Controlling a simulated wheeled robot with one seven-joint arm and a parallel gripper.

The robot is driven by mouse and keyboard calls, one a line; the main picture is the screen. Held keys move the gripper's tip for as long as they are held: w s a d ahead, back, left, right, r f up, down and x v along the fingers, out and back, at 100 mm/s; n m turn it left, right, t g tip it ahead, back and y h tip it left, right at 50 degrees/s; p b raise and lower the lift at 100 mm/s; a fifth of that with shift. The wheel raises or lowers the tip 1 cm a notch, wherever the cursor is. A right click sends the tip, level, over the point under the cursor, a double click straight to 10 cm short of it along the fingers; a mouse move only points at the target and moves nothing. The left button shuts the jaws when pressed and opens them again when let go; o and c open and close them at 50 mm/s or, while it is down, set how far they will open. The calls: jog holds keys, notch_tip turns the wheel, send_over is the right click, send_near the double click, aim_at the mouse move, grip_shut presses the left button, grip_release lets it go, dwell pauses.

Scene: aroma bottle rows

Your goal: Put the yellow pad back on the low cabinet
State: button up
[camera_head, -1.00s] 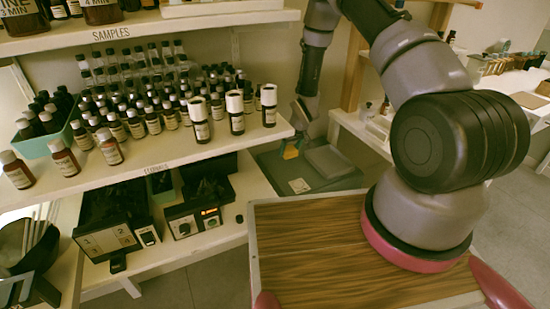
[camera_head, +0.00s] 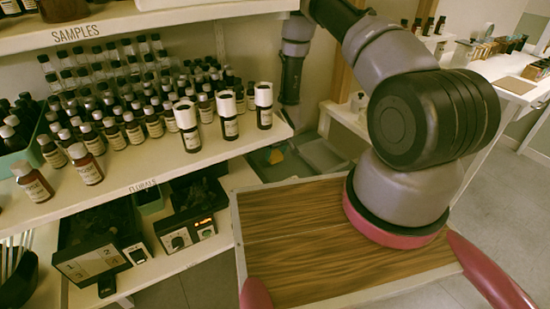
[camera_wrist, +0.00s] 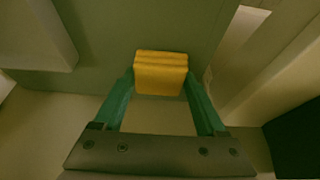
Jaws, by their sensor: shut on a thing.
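The yellow pad (camera_wrist: 161,73) is held between the green fingers of my gripper (camera_wrist: 160,88) in the wrist view. The fingers are shut on its two sides. A flat grey-green top, which looks like the low cabinet (camera_wrist: 110,45), lies beyond the pad. I cannot tell whether the pad touches it.
A shelf (camera_head: 150,175) crowded with dark bottles stands at the left, with three white-capped bottles near its right end. A grey flat block (camera_head: 323,155) lies on the cabinet, right of the pad. Another white-topped table (camera_head: 500,78) stands at the right.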

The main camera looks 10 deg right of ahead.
jog(key=shift+f, duration=0.9)
jog(key=o, duration=1.2)
jog(key=shift+f, duration=0.15)
jog(key=shift+o, duration=0.2)
